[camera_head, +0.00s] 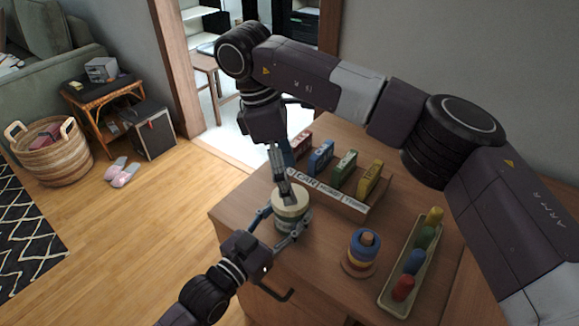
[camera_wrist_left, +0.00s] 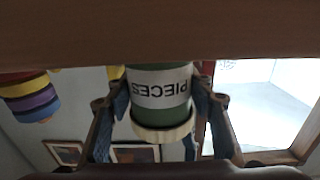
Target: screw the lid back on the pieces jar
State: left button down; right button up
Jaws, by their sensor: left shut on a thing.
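The pieces jar (camera_head: 291,225) is green with a white label and stands upright near the table's left edge. In the left wrist view the jar (camera_wrist_left: 160,88) appears upside down, with "PIECES" on its label. The cream lid (camera_head: 294,205) sits on its mouth and shows in the left wrist view (camera_wrist_left: 163,133); I cannot tell how tight it is. My left gripper (camera_head: 283,232) is shut around the jar body, one finger on each side. My right gripper (camera_head: 285,190) points down at the lid's top; whether its fingers are open or shut is unclear.
Behind the jar, a wooden rack (camera_head: 335,193) holds several coloured boxes. A ring stacker (camera_head: 362,252) and a tray (camera_head: 396,292) of coloured pegs stand to the right. The wooden table's (camera_head: 325,290) front has a dark handle. My right arm spans above the table.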

jog(key=n, duration=0.6)
jog(key=shift+r+n+y, duration=0.2)
jog(key=shift+n+y, duration=0.1)
jog(key=shift+n, duration=0.1)
jog(key=n, duration=0.5)
jog(key=shift+w+d+r, duration=0.1)
jog(key=shift+r, duration=0.05)
jog(key=n, duration=0.5)
jog(key=shift+r+y, duration=0.2)
jog(key=shift+y, duration=0.1)
jog(key=n, duration=0.5)
jog(key=shift+r+t, duration=0.15)
jog(key=shift+t, duration=0.15)
jog(key=n, duration=0.5)
jog(key=shift+r+y, duration=0.15)
jog(key=shift+y, duration=0.25)
jog(key=n, duration=0.4)
jog(key=shift+r+n, duration=0.2)
jog(key=shift+n, duration=0.2)
jog(key=n, duration=0.5)
jog(key=shift+d+r+y, duration=0.1)
jog(key=shift+r+y, duration=0.1)
jog(key=shift+y, duration=0.1)
jog(key=n, duration=0.5)
jog(key=shift+s+r+n, duration=0.2)
jog(key=shift+n, duration=0.1)
